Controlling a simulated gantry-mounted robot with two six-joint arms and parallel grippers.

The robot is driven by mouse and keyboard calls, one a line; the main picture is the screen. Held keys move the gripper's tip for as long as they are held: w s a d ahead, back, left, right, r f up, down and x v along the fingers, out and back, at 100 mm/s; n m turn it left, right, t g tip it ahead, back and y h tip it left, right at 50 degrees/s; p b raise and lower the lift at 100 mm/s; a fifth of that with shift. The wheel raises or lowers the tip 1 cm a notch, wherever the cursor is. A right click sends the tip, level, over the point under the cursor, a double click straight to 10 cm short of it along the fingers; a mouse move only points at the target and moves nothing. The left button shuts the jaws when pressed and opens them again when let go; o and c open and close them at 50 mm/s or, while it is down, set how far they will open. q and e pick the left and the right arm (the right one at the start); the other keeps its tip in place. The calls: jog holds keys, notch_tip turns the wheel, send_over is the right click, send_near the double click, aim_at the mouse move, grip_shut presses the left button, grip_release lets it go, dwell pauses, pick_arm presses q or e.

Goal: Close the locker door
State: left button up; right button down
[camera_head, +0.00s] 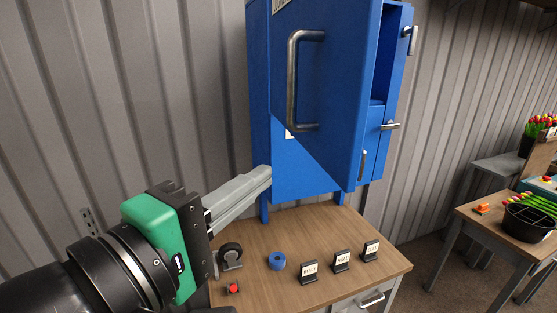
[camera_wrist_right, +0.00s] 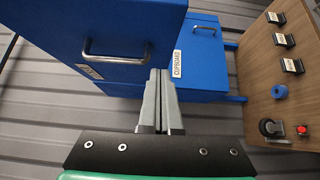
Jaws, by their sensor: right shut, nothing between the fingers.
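The blue locker (camera_head: 262,120) stands at the back of the wooden table. Its large door (camera_head: 340,75), with a metal bar handle (camera_head: 292,80), stands open, and part of the inside shows to its right. In the right wrist view the door (camera_wrist_right: 100,20) and its handle (camera_wrist_right: 115,60) fill the upper left. My right gripper (camera_head: 268,176) is shut and empty, with its fingertips close to the lower blue part of the locker. In the right wrist view the fingertips (camera_wrist_right: 160,73) appear beside the door's edge; contact cannot be told. My left gripper is not in view.
On the wooden table (camera_head: 340,225) are a blue ring (camera_head: 277,261), a black caster-like wheel (camera_head: 231,255), a red button (camera_head: 233,287) and several small label stands (camera_head: 342,261). A second table (camera_head: 480,222) with flowers stands at the right. A corrugated wall (camera_head: 150,90) is behind.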

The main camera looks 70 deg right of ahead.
send_near(324, 150)
jog(key=w+d, duration=0.3)
jog(key=s+d, duration=0.2)
jog(key=s, duration=0.1)
jog(key=shift+d+b, duration=0.15)
jog(key=shift+b, duration=0.15)
jog(key=shift+s+d, duration=0.25)
jog(key=shift+s, duration=0.05)
jog(key=shift+s, duration=0.1)
